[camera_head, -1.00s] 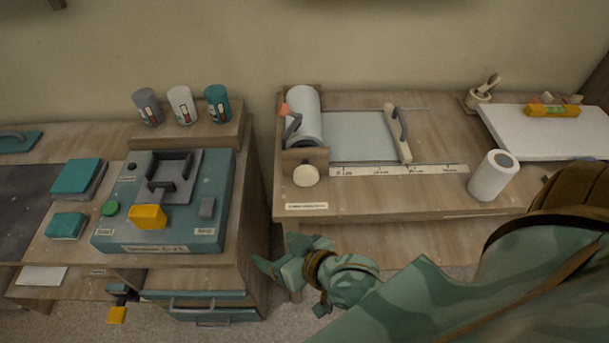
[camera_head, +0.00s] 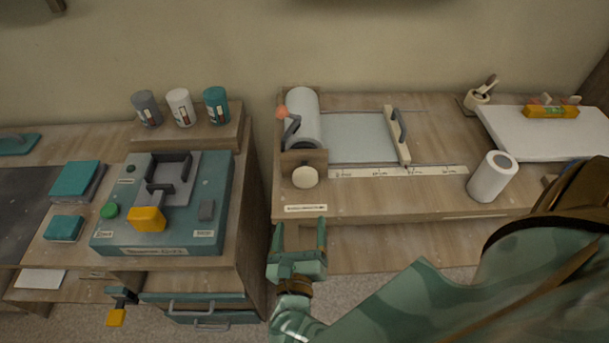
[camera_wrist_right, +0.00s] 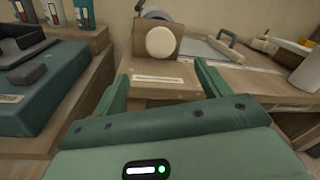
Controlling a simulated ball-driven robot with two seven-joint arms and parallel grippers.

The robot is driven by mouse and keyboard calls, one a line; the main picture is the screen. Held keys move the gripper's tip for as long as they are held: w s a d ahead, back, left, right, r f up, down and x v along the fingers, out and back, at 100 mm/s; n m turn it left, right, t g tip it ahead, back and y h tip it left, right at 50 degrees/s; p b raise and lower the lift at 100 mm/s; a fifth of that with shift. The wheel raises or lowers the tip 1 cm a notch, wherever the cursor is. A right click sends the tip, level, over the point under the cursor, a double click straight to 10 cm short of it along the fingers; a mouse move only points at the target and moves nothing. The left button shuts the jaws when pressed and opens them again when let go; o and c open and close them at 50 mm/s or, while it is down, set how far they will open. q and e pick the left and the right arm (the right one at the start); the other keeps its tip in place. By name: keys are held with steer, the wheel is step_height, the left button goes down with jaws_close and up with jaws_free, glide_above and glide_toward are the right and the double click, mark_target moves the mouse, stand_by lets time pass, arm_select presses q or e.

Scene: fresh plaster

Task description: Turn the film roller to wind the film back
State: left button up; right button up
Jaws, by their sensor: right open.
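The film roller (camera_head: 303,117) is a white roll in a wooden holder at the left end of the right bench. A round cream knob (camera_head: 305,177) is on the holder's front, and a grey crank with an orange end (camera_head: 283,112) is at its left. A pale film sheet (camera_head: 360,138) runs right from the roll to a cream bar with a grey handle (camera_head: 398,136). My right gripper (camera_head: 298,226) is open and empty just in front of the bench's front edge, below the knob. In the right wrist view the knob (camera_wrist_right: 161,42) shows ahead between the open fingers. My left gripper is out of view.
A teal machine (camera_head: 205,230) with a yellow block stands on the left cabinet, close to my right gripper's left. A loose white roll (camera_head: 492,177) stands at the right. A printed ruler strip (camera_head: 430,171) lies along the bench front.

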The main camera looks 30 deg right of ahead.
mark_target(304, 181)
steer(key=x, duration=1.5)
steer(key=c, duration=1)
